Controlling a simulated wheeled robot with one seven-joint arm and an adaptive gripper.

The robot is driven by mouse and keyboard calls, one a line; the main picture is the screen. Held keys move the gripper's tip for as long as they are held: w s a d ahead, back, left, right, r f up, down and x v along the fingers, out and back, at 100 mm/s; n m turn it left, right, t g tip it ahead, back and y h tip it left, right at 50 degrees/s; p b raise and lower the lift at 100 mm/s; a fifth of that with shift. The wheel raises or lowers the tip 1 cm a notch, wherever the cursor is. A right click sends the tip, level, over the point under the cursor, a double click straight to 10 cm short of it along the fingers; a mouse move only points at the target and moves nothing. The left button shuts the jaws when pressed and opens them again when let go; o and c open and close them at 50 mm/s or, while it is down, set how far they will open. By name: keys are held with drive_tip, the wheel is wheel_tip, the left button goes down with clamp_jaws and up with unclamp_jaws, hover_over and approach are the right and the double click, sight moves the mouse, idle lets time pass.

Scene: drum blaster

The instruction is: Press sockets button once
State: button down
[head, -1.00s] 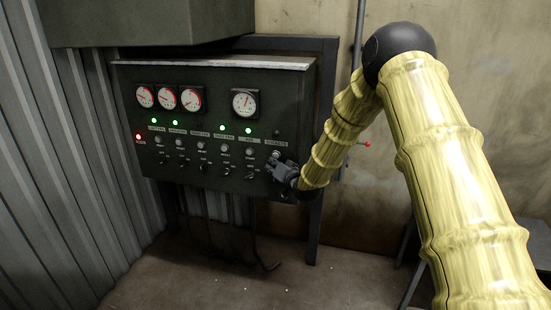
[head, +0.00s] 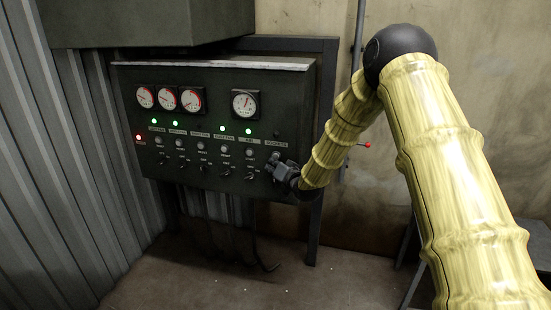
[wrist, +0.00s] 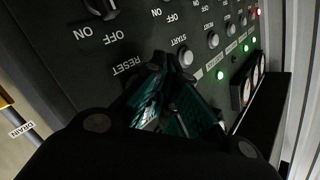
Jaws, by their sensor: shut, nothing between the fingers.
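The control panel (head: 215,128) stands against the wall. Its rightmost column carries the SOCKETS label (head: 276,143), with a dark unlit lamp (head: 277,132) above it. My gripper (head: 273,161) is shut and empty, just below that label at the panel face. The sockets button is hidden behind the fingers in the head view. In the wrist view, my gripper (wrist: 160,62) points at the panel beside a RESET label (wrist: 128,64). The fingertips cover the spot by that label, so I cannot tell whether they touch the button. The neighbouring START button (wrist: 186,58) is visible and uncovered.
Several other buttons and rotary switches, such as an ON/OFF knob (wrist: 101,8), sit close by. Green lamps (head: 248,131) and a red lamp (head: 138,137) are lit. Gauges (head: 245,103) sit above. A red-tipped lever (head: 367,145) is right of my forearm.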

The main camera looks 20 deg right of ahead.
drive_tip(key=shift+w+d, duration=0.1)
idle(0.6)
drive_tip(key=shift+w+d, duration=0.15)
drive_tip(key=shift+w, duration=0.1)
drive_tip(key=shift+w+d, duration=0.2)
drive_tip(key=shift+w, duration=0.15)
idle(1.1)
drive_tip(key=shift+s+a, duration=0.45)
drive_tip(key=shift+s, duration=0.3)
drive_tip(key=shift+s+a, duration=0.7)
drive_tip(key=shift+s, duration=0.35)
drive_tip(key=shift+s+a, duration=0.7)
drive_tip(key=shift+s, duration=0.3)
